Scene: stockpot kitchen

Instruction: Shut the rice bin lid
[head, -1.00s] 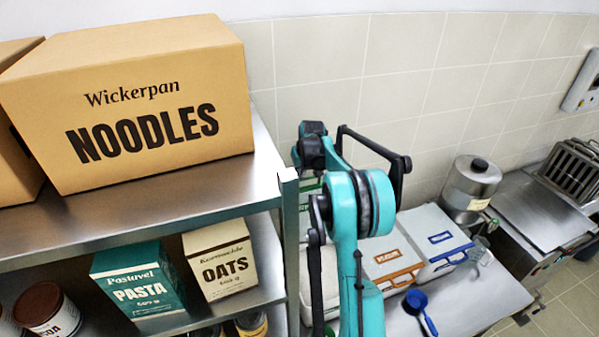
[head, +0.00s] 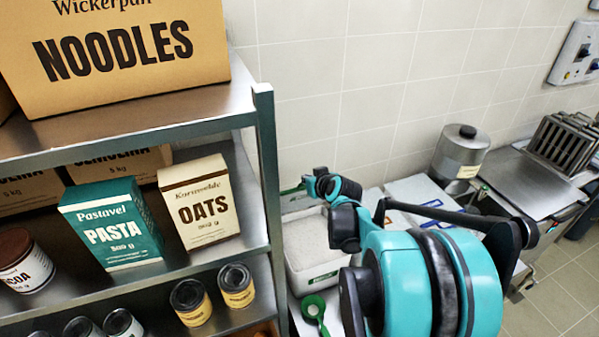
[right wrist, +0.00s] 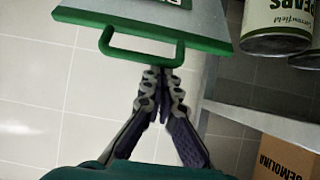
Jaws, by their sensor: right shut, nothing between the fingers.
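The rice bin (head: 302,282) is a white tub with a green label, low beside the shelf in the head view. It stands open, with pale grain (head: 314,240) showing inside. Its green-edged lid (head: 294,191) is raised at the back, mostly hidden by my arm. In the right wrist view the lid (right wrist: 215,22) fills the top, with a green rim and a green loop handle (right wrist: 150,58). My right gripper (right wrist: 160,76) is shut and empty, its tips close to the handle; I cannot tell if they touch. My left gripper is not in view.
A steel shelf (head: 262,130) with boxes and cans stands left of the bin. A green scoop (head: 315,308) lies in front of it. More lidded bins (head: 415,192) and a steel canister (head: 461,152) stand to the right. Tiled wall is behind.

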